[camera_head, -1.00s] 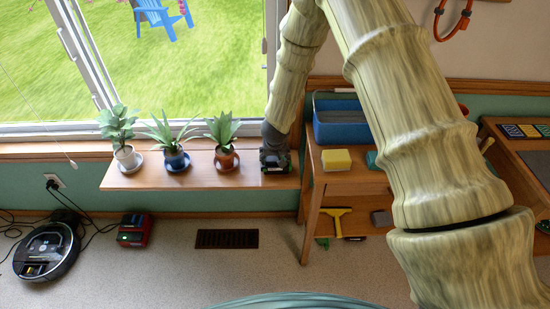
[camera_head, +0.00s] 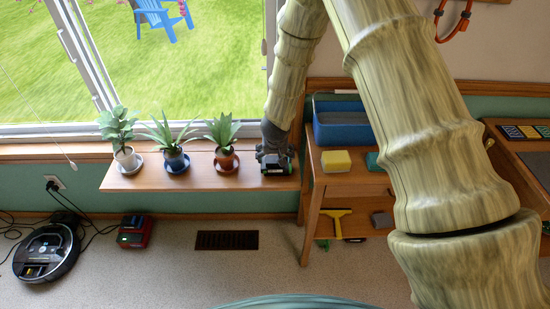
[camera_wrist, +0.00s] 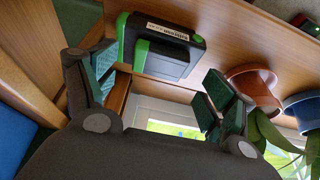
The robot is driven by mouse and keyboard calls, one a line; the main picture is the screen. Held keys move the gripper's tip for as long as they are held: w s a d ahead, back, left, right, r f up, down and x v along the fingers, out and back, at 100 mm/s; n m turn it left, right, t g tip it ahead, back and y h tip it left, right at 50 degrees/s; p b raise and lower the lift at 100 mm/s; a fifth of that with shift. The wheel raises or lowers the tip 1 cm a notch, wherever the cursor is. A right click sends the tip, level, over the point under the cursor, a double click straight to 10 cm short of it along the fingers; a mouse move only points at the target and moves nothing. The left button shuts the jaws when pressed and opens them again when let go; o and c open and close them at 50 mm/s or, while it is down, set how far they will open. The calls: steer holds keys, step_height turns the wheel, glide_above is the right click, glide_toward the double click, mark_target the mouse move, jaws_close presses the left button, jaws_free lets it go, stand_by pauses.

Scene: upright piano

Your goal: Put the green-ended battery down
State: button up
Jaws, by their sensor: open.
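The green-ended battery (camera_wrist: 160,48) is a black block with bright green ends and a pale label. In the wrist view it rests on the wooden window shelf (camera_wrist: 225,18), between and just beyond the open fingertips of my gripper (camera_wrist: 158,88). Clear space shows between the battery and both finger pads. In the head view my gripper (camera_head: 275,165) is at the right end of the shelf (camera_head: 140,184), right of the plants. The battery is mostly hidden there by the gripper.
A terracotta pot (camera_head: 226,160), a blue pot (camera_head: 175,160) and a white pot (camera_head: 127,158) stand on the shelf to the left. A wooden cart (camera_head: 312,190) with a blue bin (camera_head: 342,128) and yellow sponge (camera_head: 336,161) stands close on the right. A red charger (camera_head: 135,231) lies on the floor.

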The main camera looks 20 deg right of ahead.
steer(key=d+v, duration=0.1)
steer(key=v, duration=0.8)
steer(key=shift+a, duration=0.5)
steer(key=shift+s+r, duration=0.15)
steer(key=shift+s, duration=0.05)
stand_by(0.7)
